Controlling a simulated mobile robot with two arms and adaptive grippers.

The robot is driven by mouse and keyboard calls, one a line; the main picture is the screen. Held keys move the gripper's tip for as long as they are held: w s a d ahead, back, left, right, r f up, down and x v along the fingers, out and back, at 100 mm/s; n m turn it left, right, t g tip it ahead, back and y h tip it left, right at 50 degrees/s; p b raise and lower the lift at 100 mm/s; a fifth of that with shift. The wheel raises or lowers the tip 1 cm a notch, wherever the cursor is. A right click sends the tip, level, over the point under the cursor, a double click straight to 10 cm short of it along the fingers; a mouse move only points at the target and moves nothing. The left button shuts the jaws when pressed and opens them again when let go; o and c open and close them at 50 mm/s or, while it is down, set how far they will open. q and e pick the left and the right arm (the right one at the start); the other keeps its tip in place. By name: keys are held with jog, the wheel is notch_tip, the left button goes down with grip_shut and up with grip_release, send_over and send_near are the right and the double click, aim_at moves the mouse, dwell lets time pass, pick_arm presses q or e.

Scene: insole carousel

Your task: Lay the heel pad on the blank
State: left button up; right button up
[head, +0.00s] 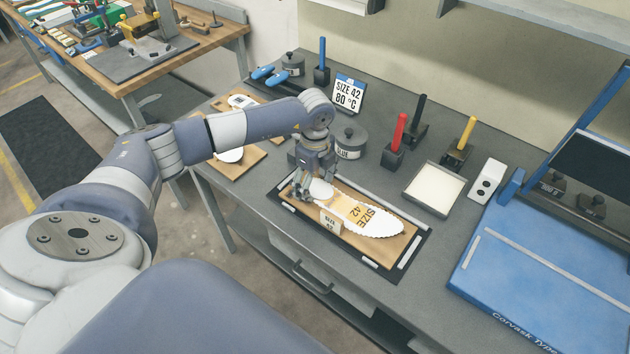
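The blank (366,216) is a white insole shape marked "SIZE 42". It lies on a wooden board (385,252) on a dark mat near the bench's front edge. A pale rounded piece (320,191), which looks like the heel pad, is at the blank's left end, under my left gripper (314,189). I cannot tell whether it rests on the blank or is held just above it. My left gripper points down there, its fingertips low and partly merged with the pale piece, so its opening is unclear. A small printed tag (330,219) stands at the board's front. My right gripper is out of view.
A glue pot (350,142) stands just behind my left gripper. Behind are a "SIZE 42 80 °C" sign (348,94) and colored-handled tools in blocks. A shallow tray (434,189) and a blue press (535,265) are to the right. Wooden boards (243,168) lie left.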

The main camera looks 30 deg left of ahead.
aim_at(315, 186)
pick_arm(q)
jog(key=shift+s, duration=0.15)
jog(key=shift+r, duration=0.25)
notch_tip(315, 186, up, 13)
jog(key=b, duration=0.2)
dwell(0.3)
dwell(0.4)
